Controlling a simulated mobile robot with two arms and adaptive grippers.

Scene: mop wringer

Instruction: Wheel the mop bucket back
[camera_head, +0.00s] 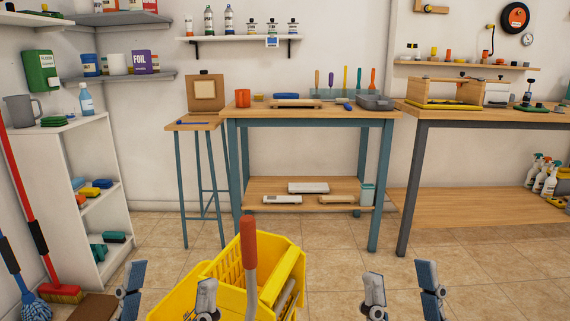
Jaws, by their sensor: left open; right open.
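The yellow mop bucket (184,303) stands at the bottom centre of the head view, its lower part cut off by the picture edge. Its yellow wringer (284,262) sits at the top, with slotted walls. A grey lever with a red grip (248,240) rises upright in front of the wringer. My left gripper (167,291) is open and empty; its right finger overlaps the bucket's left part in the picture, and I cannot tell if it touches. My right gripper (402,290) is open and empty, to the right of the bucket and apart from it.
A blue-legged workbench (312,114) stands behind the bucket, with a stool (194,124) to its left and another bench (480,115) to its right. A white shelf (62,150), a red broom (62,293) and a blue mop (35,306) are at left. Tiled floor (345,250) is clear before the benches.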

